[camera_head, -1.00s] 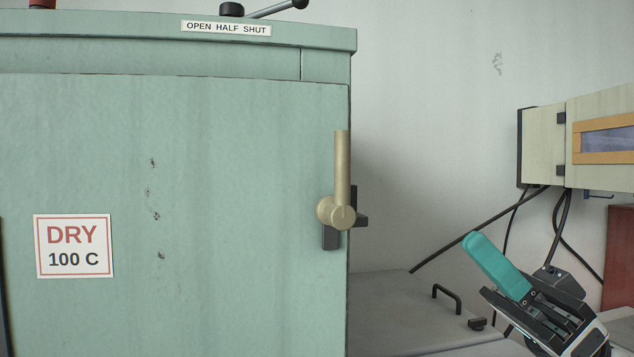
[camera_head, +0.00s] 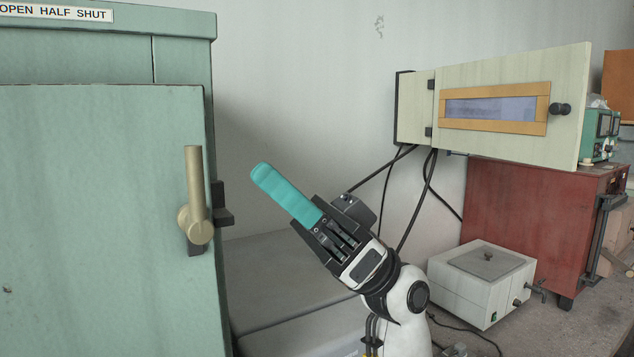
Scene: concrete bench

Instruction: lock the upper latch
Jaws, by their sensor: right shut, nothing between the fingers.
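The upper latch (camera_head: 195,195) is a brass-coloured lever on the right edge of the green cabinet door (camera_head: 100,210). Its handle points straight up from a round hub, with a dark catch (camera_head: 221,203) beside it on the cabinet side. My right gripper (camera_head: 263,176) has teal fingers pressed together, with nothing between them. It points up and left, to the right of the latch and apart from it in the picture. My left gripper is not in view.
A pale box with an orange-framed window (camera_head: 495,108) stands at the upper right, above a red cabinet (camera_head: 510,205). A small white box (camera_head: 482,284) sits on the bench. A grey surface (camera_head: 275,280) lies beside the green cabinet. Black cables hang behind my right arm.

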